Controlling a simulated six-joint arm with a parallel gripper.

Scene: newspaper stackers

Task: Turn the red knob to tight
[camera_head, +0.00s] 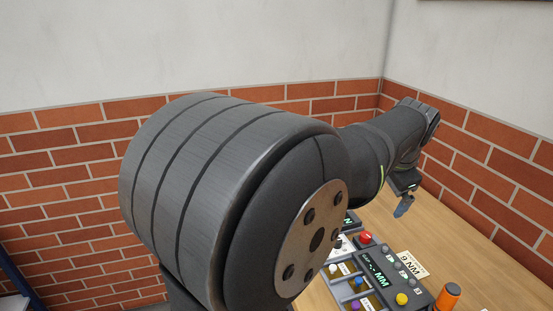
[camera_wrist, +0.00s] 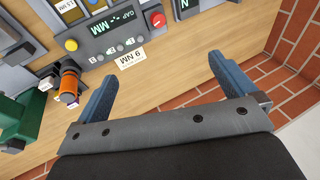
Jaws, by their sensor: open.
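A red round knob or button (camera_head: 366,238) sits on the grey control panel (camera_head: 417,291) in the head view. It also shows at the top of the wrist view (camera_wrist: 157,19); its small size leaves unclear whether it turns. My gripper (camera_head: 404,205) hangs above the far right part of the table, beyond the red piece and apart from it. In the wrist view its two blue fingers (camera_wrist: 160,68) stand wide apart with nothing between them. No "tight" mark can be made out. My own arm hides much of the panel's left side in the head view.
A paper tag reading NM (camera_head: 411,264) lies on the wooden table (camera_head: 468,239) beside the panel. A yellow button (camera_head: 402,299) and an orange cylinder (camera_head: 447,296) stand nearer. A green device (camera_wrist: 25,108) is at left in the wrist view. Brick walls (camera_head: 487,165) close off the back.

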